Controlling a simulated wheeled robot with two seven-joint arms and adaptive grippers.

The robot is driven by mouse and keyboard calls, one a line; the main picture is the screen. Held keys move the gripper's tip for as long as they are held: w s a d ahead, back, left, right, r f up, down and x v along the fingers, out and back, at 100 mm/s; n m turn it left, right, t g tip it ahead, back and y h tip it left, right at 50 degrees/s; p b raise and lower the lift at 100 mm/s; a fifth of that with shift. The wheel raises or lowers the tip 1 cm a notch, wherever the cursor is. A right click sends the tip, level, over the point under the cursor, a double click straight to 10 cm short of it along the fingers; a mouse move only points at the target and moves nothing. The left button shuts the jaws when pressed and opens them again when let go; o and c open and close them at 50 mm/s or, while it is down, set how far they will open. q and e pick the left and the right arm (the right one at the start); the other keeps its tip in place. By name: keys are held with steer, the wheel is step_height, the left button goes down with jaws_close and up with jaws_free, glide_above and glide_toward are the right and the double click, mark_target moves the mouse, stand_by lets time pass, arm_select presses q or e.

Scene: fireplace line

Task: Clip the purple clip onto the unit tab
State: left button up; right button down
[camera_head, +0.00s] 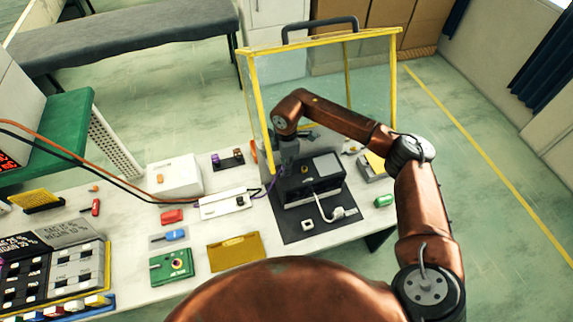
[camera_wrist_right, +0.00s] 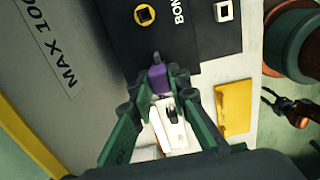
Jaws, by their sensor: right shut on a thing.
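My right gripper (camera_wrist_right: 158,88) has green fingers and is shut on the purple clip (camera_wrist_right: 158,78), which sits between its fingertips in the right wrist view. The clip's far end points toward the edge of the black unit (camera_wrist_right: 198,30). A small dark piece at the clip's tip may be the unit tab; I cannot tell whether they touch. In the head view my right arm reaches over the black unit (camera_head: 312,187) on its dark mat. There the arm hides the gripper's fingertips, and I cannot make out the held clip.
A yellow-framed clear screen (camera_head: 318,75) stands behind the unit. A white power strip (camera_head: 225,203), a white box (camera_head: 174,176) and a small dark rack (camera_head: 228,160) lie left of it. A green piece (camera_head: 384,201) lies to the right.

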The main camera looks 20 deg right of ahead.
steer(key=shift+f, duration=0.6)
steer(key=c, duration=1.7)
jaws_free()
steer(key=shift+c, duration=0.2)
steer(key=shift+r, duration=0.15)
steer(key=shift+r+p, duration=1.6)
steer(key=shift+r, duration=0.85)
step_height(320, 180, up, 7)
steer(key=shift+r, duration=0.2)
